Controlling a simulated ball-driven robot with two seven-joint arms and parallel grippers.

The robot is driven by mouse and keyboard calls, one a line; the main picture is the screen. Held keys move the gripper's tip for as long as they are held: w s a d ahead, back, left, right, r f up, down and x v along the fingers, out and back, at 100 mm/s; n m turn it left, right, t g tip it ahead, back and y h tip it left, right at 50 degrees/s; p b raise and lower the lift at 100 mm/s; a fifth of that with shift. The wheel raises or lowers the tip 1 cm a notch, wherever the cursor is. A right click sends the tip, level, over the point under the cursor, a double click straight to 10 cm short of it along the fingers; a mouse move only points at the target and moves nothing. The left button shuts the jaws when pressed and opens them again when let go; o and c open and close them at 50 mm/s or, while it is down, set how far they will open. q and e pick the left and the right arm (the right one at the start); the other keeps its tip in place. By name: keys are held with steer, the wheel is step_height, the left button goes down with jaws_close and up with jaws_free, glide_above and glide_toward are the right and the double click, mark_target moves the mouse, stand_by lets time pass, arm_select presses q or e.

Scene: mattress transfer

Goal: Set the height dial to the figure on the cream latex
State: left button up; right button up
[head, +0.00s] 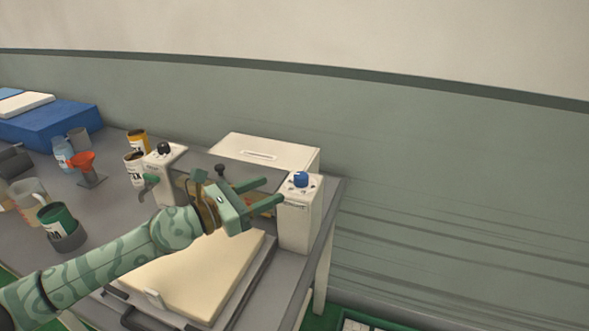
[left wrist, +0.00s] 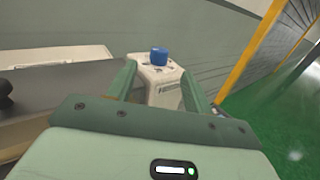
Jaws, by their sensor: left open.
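The blue dial (head: 301,180) sits on top of a white post (head: 300,220) at the table's right end. Marks ring the dial, too small to read. The dial also shows in the left wrist view (left wrist: 159,56), ahead of and between my fingers. My left gripper (head: 275,189) is open and empty, its fingers pointing at the dial from the left, apart from it as far as I can tell. A cream latex slab (head: 195,275) lies in a grey tray at the front. Its small pale tag (head: 154,298) shows no readable figure. My right gripper is not in view.
A second white post with a black knob (head: 164,148) stands left of my gripper. A white box (head: 265,150) is behind. Cans, an orange funnel (head: 83,162), a green tin (head: 58,218) and blue foam (head: 50,123) crowd the left. Green floor lies beyond the table's right edge.

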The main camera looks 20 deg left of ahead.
mark_target(295, 179)
arm_select(q)
steer(key=x, duration=0.8)
steer(key=shift+w+d+f, duration=0.1)
steer(key=shift+w, duration=0.05)
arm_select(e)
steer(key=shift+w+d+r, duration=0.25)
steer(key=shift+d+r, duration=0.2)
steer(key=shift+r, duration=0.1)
